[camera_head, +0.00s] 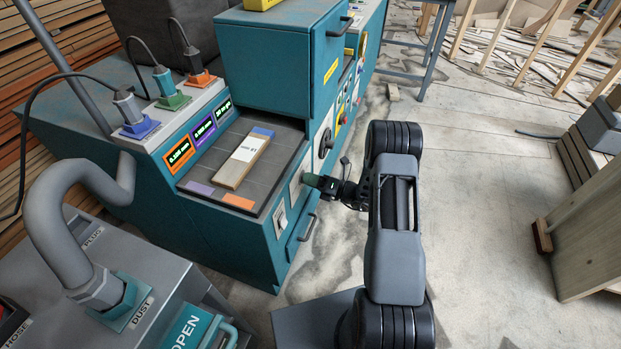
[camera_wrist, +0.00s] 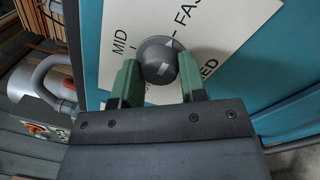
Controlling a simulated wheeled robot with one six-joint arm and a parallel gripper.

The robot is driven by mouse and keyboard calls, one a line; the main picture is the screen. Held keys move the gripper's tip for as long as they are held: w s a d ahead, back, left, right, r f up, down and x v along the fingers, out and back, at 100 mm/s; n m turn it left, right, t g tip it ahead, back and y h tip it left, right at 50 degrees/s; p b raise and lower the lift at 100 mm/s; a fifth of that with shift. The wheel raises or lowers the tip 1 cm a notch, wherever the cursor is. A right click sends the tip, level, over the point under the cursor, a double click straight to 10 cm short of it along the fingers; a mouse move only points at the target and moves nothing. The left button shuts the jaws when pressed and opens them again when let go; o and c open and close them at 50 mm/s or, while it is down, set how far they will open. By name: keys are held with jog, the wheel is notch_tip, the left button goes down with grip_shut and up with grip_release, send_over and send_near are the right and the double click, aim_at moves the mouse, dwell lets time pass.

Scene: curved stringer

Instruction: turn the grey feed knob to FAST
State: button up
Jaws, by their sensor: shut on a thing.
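The grey feed knob (camera_wrist: 158,60) is round and sits on a white label plate (camera_wrist: 200,55) on the teal machine's side. My gripper (camera_wrist: 158,82) is shut on the knob, with one green finger pad on each side of it. MID is printed at the knob's upper left and FAST at its upper right, with a dark tick between knob and FAST. In the head view my gripper (camera_head: 314,181) reaches left to the machine's side panel and hides the knob.
The teal machine (camera_head: 215,225) carries a wooden board (camera_head: 243,160) on its top and several small displays. A black handwheel (camera_head: 325,143) is just beyond my gripper, and a drawer handle (camera_head: 308,228) is below. A grey dust unit (camera_head: 165,285) stands front left.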

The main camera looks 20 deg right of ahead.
dwell(0.4)
jog(key=o, duration=0.9)
jog(key=v, duration=1.3)
jog(key=shift+s+d, duration=0.15)
jog(key=shift+d, duration=0.15)
